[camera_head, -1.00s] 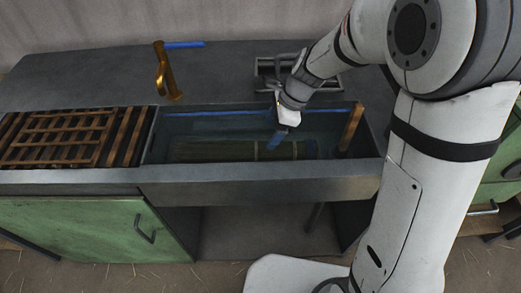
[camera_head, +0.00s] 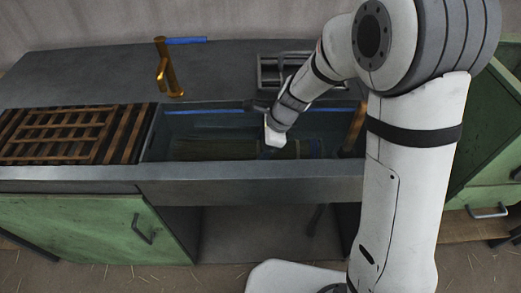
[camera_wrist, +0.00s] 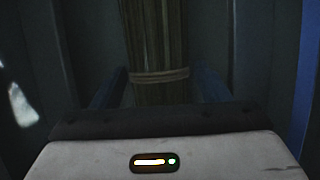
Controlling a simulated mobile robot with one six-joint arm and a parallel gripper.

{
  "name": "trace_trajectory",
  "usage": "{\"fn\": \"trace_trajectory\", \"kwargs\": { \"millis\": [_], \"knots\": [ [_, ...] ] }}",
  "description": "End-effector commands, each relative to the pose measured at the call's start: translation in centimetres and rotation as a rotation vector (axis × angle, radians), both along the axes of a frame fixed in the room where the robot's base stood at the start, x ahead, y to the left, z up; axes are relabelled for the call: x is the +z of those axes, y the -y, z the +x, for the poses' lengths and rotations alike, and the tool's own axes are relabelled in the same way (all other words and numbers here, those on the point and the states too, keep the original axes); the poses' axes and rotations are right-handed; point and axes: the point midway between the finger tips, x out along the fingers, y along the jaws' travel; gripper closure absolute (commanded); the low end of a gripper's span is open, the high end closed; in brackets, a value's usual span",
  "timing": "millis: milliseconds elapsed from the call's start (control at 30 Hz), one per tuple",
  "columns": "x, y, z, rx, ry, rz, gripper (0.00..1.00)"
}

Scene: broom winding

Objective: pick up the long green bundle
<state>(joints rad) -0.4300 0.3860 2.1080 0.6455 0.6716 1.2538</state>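The long green bundle (camera_head: 212,149) lies along the bottom of the dark sink basin (camera_head: 250,177) in the head view, dim under the rim's shadow. My gripper (camera_head: 276,142) reaches down into the basin over the bundle's right part; its fingers are hidden there. In the wrist view the bundle (camera_wrist: 155,35) runs up the middle as pale green stalks with a tan tie band. The two blue fingers of my gripper (camera_wrist: 160,88) stand on either side of it, spread apart. Whether they touch its sides is unclear.
A wooden slatted rack (camera_head: 65,137) covers the counter left of the basin. A brass tap (camera_head: 168,70) with a blue handle stands behind it. A metal rack (camera_head: 285,66) sits at the back right. A wooden post (camera_head: 355,128) stands at the basin's right end.

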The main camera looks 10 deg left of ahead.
Motion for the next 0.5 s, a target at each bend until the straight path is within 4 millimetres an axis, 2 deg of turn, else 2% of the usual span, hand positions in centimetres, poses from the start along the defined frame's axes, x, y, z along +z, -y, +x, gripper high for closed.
{"fn": "trace_trajectory", "kwargs": {
  "millis": [67,500],
  "knots": [
    [0.00,0.02,0.01,0.000,0.000,0.000,0.38],
    [0.01,0.07,0.03,-0.001,0.000,0.000,0.74]
  ]
}}
